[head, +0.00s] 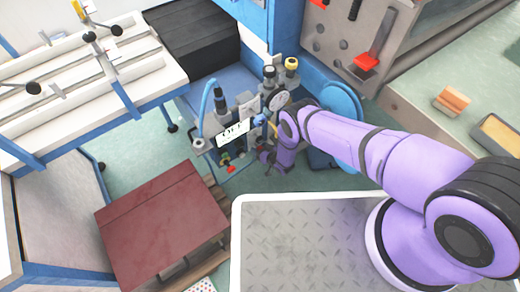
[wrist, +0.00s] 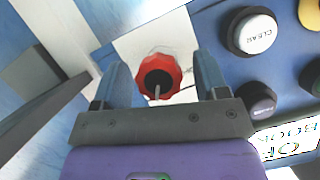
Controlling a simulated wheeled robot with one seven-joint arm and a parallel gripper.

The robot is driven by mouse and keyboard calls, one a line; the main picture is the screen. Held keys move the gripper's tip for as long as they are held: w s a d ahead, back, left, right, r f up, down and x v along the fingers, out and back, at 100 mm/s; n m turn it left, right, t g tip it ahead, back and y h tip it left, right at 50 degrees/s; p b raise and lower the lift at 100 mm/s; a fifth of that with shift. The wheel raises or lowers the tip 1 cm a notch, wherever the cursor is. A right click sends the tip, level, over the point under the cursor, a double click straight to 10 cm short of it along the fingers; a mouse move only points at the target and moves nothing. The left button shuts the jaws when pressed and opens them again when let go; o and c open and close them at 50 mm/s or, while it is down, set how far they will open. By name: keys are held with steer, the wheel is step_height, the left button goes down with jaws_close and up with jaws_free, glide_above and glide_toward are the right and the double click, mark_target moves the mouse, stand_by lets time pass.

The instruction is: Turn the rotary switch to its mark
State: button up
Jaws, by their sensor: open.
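The rotary switch (wrist: 160,72) shows in the wrist view as a red scalloped knob with a black centre. A pale pointer line runs from its centre toward the bottom of the picture. It sits on a white patch of a blue panel; a thin dark line shows to its right, but I cannot tell whether that is its mark. My gripper (wrist: 161,84) is open, with one blue-grey finger on each side of the knob. Gaps show between knob and fingers, so it is not gripped. In the head view my purple arm reaches to the machine, and the switch cannot be made out surely.
To the knob's right in the wrist view are a white button (wrist: 253,32), a dark button (wrist: 259,99) and a white label plate (wrist: 288,138). In the head view a dark red box (head: 160,225) stands left of my base, and a white slatted table (head: 75,85) stands upper left.

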steer(key=c, duration=0.9)
steer(key=shift+n+t+h, duration=0.8)
steer(key=shift+n+h, duration=0.4)
steer(key=shift+n, duration=0.7)
steer(key=o, duration=0.9)
